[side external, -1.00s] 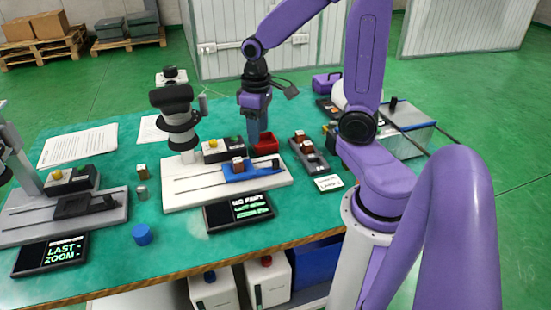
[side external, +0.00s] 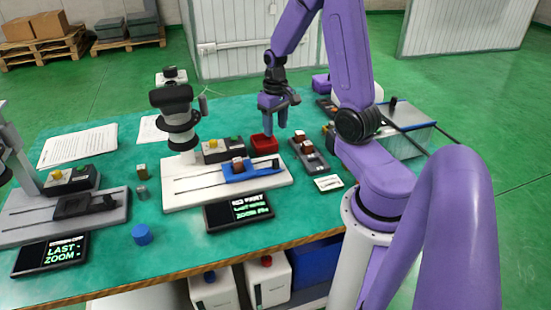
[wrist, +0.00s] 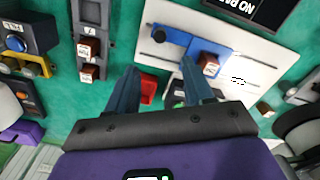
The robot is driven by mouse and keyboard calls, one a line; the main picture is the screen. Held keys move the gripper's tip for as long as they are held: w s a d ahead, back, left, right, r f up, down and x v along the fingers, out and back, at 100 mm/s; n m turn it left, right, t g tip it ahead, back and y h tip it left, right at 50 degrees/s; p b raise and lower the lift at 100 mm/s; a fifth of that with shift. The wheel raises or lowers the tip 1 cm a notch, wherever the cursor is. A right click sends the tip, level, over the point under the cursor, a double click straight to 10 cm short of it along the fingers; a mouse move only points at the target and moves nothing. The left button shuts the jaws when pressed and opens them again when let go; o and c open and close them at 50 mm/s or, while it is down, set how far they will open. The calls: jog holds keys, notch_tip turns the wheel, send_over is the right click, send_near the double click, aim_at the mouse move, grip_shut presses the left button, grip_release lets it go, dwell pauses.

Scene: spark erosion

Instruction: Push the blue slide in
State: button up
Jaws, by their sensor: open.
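The blue slide (side external: 252,173) lies on the white base plate (side external: 190,200), toward its right side, with a brown block (side external: 238,163) on it and a dark knob at its right end. In the wrist view the blue slide (wrist: 196,48) is just beyond my fingers, with its brown block (wrist: 208,65) and black knob (wrist: 158,36) showing. My gripper (side external: 275,131) is in the air behind the slide, near the red tray, apart from the slide. Its two fingers are spread with nothing between them; they show in the wrist view (wrist: 160,70).
The red tray (side external: 264,144) stands behind the plate. A grey holder (side external: 309,157) with brown blocks lies to the right. A black display (side external: 238,212) lies in front of the plate. A microscope-like column (side external: 181,130) rises at its left. A similar grey unit (side external: 30,220) stands farther left.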

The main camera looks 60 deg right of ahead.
aim_at(275, 160)
notch_tip(275, 160, down, 13)
jog(key=shift+r, duration=0.1)
dwell(0.5)
grip_shut()
